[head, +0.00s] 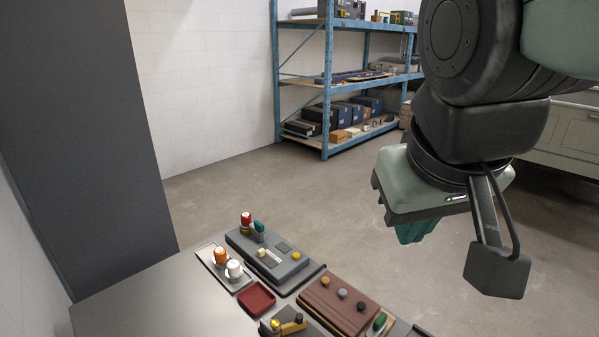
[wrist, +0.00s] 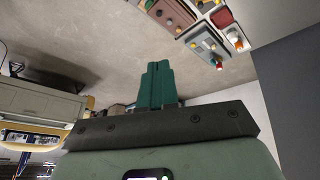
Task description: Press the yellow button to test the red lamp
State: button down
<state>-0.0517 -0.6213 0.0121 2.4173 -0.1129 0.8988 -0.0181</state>
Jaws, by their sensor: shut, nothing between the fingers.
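A grey control box (head: 275,262) lies on the table in the head view. A red-topped lamp (head: 246,219) stands at its far left end, beside a teal knob (head: 259,228). A small pale yellow button (head: 262,252) shows on the box top; its exact colour is hard to tell. In the wrist view the grey box (wrist: 203,42) is small at the upper right, with a red spot at its end. My gripper (head: 415,232) has teal fingers, shut and empty, high above and right of the table, well apart from the box. Its fingers also show in the wrist view (wrist: 160,82).
A tray (head: 214,275) with orange and white lamps and a red dish (head: 256,298) lie beside the grey box. The table's left part is bare. A blue shelf (head: 325,80) stands behind.

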jog(key=w+f+n+h, duration=0.1)
jog(key=w+n+h, duration=0.3)
jog(key=w, duration=1)
jog(key=n+t+h, duration=0.1)
jog(key=n+t, duration=0.1)
jog(key=n, duration=1.2)
send_over(295, 257)
notch_tip(295, 257, down, 29)
jog(key=shift+w+a+f, duration=0.1)
jog(key=shift+f, duration=0.05)
jog(key=shift+f, duration=4.4)
jog(key=shift+f, duration=0.4)
